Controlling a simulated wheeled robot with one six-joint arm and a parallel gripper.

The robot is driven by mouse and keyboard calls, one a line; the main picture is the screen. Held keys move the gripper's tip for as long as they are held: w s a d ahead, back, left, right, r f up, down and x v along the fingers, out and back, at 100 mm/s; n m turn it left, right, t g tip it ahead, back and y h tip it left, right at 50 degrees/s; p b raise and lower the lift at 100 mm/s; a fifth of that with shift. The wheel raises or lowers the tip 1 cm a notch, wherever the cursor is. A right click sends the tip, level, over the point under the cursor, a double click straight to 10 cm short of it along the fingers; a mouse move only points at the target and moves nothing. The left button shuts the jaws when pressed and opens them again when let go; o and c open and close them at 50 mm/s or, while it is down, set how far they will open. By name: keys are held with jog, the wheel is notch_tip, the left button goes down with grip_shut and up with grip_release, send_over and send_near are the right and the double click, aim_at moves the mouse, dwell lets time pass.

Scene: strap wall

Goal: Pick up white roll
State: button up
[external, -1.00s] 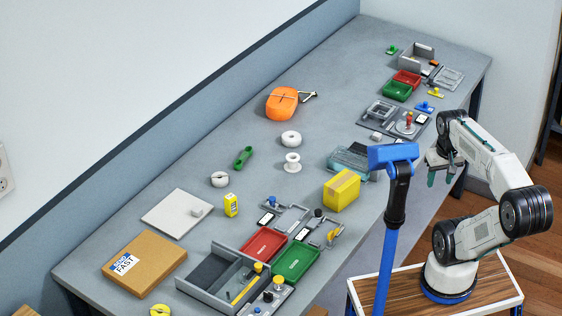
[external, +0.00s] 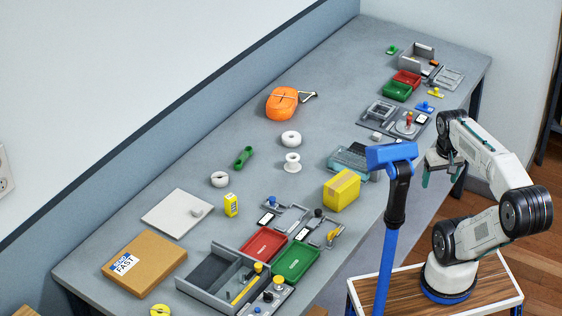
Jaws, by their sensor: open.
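Several white rolls are on the grey table. One white roll (external: 291,138) lies flat near the middle, below the orange bundle. A white spool-shaped roll (external: 292,163) stands just below it. Another white roll (external: 219,179) lies farther left, beside the green tool. I cannot tell which of them the task names. My gripper (external: 434,174) is open and empty at the right, near the table's front edge, well apart from the rolls. A blue-headed pole partly covers the view beside it.
An orange bundle (external: 282,103), a green tool (external: 243,157) and a yellow box (external: 341,190) lie around the rolls. The blue-headed pole (external: 390,185) stands in front of the table. Red and green trays (external: 296,262) sit at the front. The table's back strip is mostly clear.

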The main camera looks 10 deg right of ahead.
aim_at(293, 136)
jog(key=shift+o, duration=0.6)
